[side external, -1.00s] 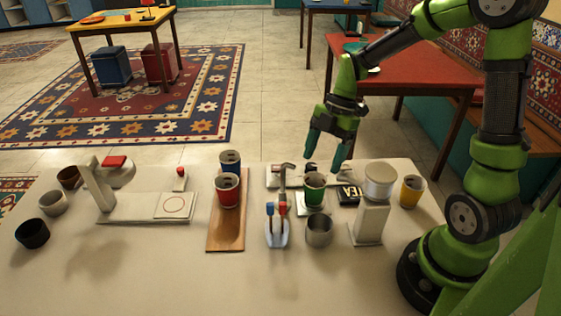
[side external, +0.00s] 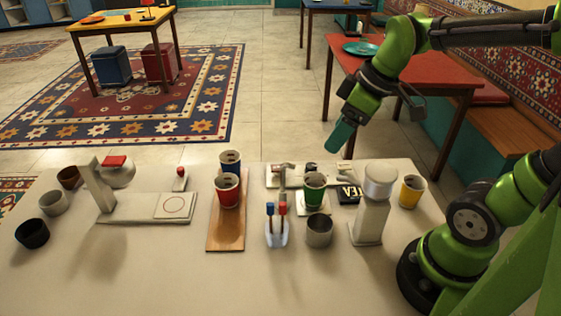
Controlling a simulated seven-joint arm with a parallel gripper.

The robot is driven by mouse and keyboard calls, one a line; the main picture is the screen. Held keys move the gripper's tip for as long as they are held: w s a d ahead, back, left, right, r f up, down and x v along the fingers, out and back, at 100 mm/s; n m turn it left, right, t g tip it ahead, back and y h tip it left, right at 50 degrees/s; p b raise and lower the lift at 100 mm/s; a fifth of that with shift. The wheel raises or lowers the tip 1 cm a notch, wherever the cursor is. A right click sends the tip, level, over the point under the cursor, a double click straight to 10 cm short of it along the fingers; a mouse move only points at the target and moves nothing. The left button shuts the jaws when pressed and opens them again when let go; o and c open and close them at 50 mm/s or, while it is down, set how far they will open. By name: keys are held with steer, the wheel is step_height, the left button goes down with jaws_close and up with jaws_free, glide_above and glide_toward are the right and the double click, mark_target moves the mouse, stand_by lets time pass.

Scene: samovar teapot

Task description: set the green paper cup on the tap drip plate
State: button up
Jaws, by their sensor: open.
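The green paper cup (side external: 314,190) stands upright near the middle of the table, close to the grey tap (side external: 284,172). A pale plate (side external: 326,208) shows at the cup's foot, and the cup hides most of it. I cannot tell whether this is the tap's drip plate or whether the cup stands fully on it. My gripper (side external: 341,138) is open and empty, above and behind the cup to its right, clear of it. I see it from the side, with one green fingertip plain.
A steel cup (side external: 319,231) and a stirrer holder (side external: 276,235) stand in front of the green cup. Right are a white post (side external: 370,220) and a yellow cup (side external: 411,190). Left, a wooden board (side external: 227,235) bears red (side external: 228,190) and blue (side external: 230,160) cups.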

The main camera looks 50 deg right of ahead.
steer(key=shift+s+a+r+m+t, duration=0.35)
steer(key=shift+s+m+t, duration=0.2)
steer(key=shift+m, duration=0.75)
steer(key=shift+s+a+r+m+t, duration=0.3)
steer(key=shift+s+a+m+t, duration=0.25)
steer(key=shift+m, duration=0.75)
steer(key=shift+s+a+r+m+t, duration=0.35)
steer(key=shift+s+m, duration=0.35)
steer(key=shift+m, duration=0.6)
